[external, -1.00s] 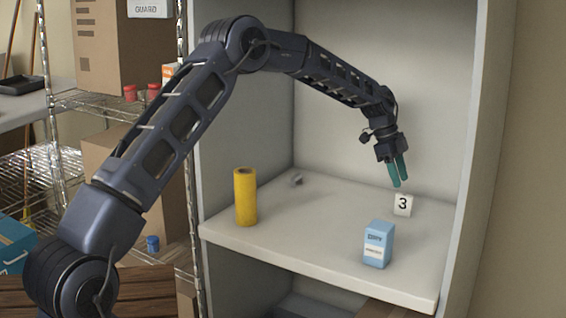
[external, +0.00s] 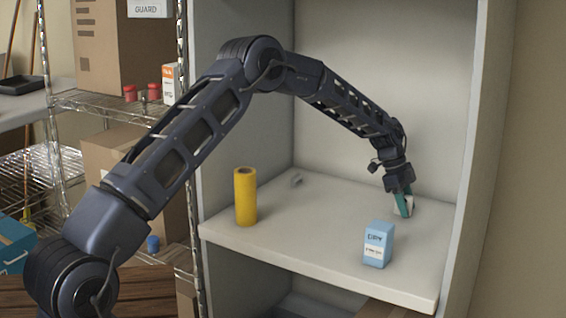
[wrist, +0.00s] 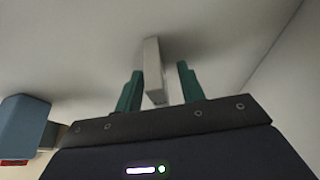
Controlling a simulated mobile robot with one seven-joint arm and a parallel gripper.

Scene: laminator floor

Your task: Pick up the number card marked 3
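The number card (external: 409,207) stands on the shelf at the right, mostly hidden behind my gripper's fingers in the external view. Its 3 cannot be read now. In the wrist view the white card (wrist: 153,68) shows edge-on between the two green fingers, with a gap on each side. My gripper (external: 403,207) is lowered at the card with its fingers pointing down. In the wrist view my gripper (wrist: 158,82) is open, with the left finger nearer the card than the right.
A blue box (external: 378,245) stands in front of the card, near the shelf's front edge, and shows at left in the wrist view (wrist: 24,122). A yellow cylinder (external: 245,197) stands at the shelf's left. The shelf (external: 310,225) is clear between them. The cabinet's right wall is close.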

